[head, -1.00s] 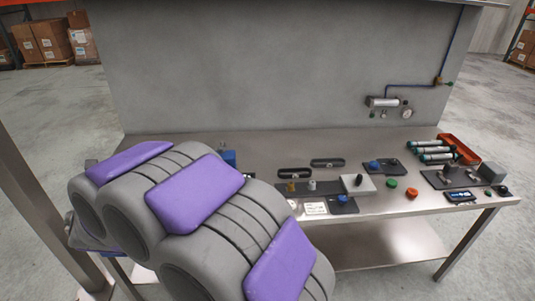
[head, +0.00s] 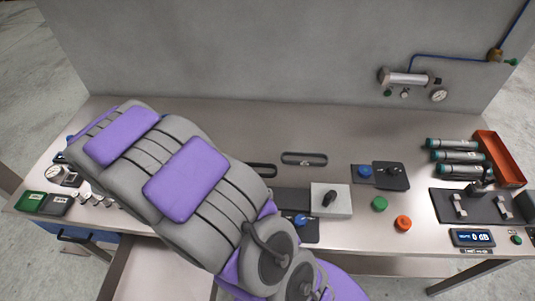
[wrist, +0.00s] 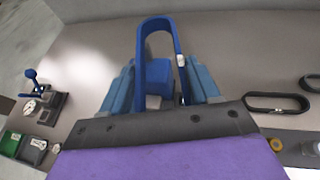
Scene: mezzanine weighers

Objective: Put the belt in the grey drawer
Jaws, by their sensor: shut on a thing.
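A blue belt (wrist: 146,42), a loop with a small pale clip, stands out between the two blue fingers of my gripper (wrist: 160,90) in the wrist view. My gripper is shut on it and is over the left part of the bench. A blue block shows through the loop. In the head view my arm hides the gripper and the belt. A pulled-out drawer (head: 152,272), pale grey inside, is at the lower left below the bench edge. Its front is out of view and my arm covers its right side.
Two black oval loops lie mid-bench, one clear in the head view (head: 304,159). A closed blue drawer (head: 78,246) is left of the open one. Green and dark bins (head: 32,201) and a gauge (head: 55,173) stand at the left. Several switches and cylinders fill the right.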

